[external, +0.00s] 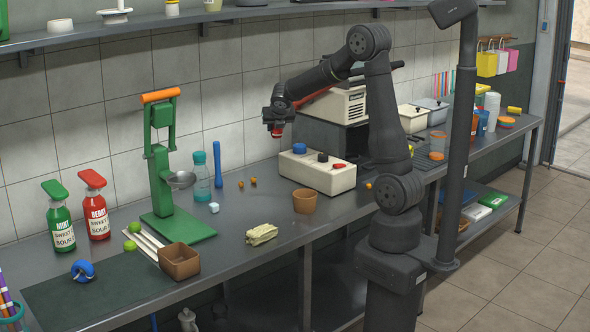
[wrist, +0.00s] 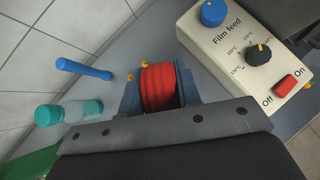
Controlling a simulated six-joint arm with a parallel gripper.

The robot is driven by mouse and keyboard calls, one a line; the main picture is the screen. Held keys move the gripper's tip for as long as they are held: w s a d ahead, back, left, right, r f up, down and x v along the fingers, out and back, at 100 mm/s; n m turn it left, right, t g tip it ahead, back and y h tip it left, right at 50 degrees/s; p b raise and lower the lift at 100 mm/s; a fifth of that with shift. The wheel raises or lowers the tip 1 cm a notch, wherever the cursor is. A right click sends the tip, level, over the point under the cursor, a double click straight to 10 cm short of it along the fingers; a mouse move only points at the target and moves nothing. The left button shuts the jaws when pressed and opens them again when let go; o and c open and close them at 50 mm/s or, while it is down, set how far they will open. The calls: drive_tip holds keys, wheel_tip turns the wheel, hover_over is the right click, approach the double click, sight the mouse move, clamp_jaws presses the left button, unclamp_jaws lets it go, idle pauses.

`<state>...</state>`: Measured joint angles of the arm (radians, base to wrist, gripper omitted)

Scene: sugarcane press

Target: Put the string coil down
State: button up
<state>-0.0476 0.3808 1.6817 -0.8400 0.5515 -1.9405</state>
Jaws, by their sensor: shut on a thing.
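The string coil (wrist: 160,88) is a red ribbed roll and sits between the two jaws of my gripper (wrist: 159,95) in the wrist view. My gripper is shut on it. In the external view my gripper (external: 279,118) hangs in the air over the back of the steel counter, left of the cream film feed box. A bit of the red coil (external: 277,131) shows under it, clear of the counter. The coil's lower part is hidden by the gripper body in the wrist view.
The film feed box (external: 317,171) with knobs stands right of the gripper. A blue rod (external: 217,165), a teal-capped bottle (external: 201,178) and a green press (external: 165,190) stand left. A brown cup (external: 304,201) and cream bundle (external: 262,235) lie forward. Small orange pieces (external: 253,181) dot the counter.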

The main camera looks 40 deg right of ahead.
drive_tip(key=s+a+f+n+y, duration=0.25)
drive_tip(key=a+f, duration=0.25)
drive_tip(key=f, duration=0.4)
drive_tip(key=w+a+r+n+t+y, duration=0.15)
drive_tip(key=a+r, duration=0.25)
drive_tip(key=a, duration=0.5)
drive_tip(key=w+a+r+n+y, duration=0.1)
drive_tip(key=w+a+r+n, duration=0.2)
drive_tip(key=a, duration=0.6)
drive_tip(key=s+a+n+y, duration=0.1)
drive_tip(key=a, duration=0.4)
drive_tip(key=s+a+r+n+y, duration=0.1)
drive_tip(key=s+a, duration=0.1)
drive_tip(key=a, duration=0.4)
drive_tip(key=s+a+r+n+g+y, duration=0.1)
drive_tip(key=a+n, duration=0.1)
drive_tip(key=a, duration=0.4)
drive_tip(key=shift+s+a, duration=0.1)
drive_tip(key=shift+s, duration=0.25)
drive_tip(key=s+a+n+y, duration=0.2)
drive_tip(key=s+a, duration=0.1)
drive_tip(key=a, duration=0.5)
drive_tip(key=n+g+y, duration=0.1)
drive_tip(key=n+g, duration=0.1)
hover_over(138, 284)
wheel_tip(138, 284, down, 17)
drive_tip(key=shift+w+d+f, duration=0.1)
drive_tip(key=shift+f, duration=2.05)
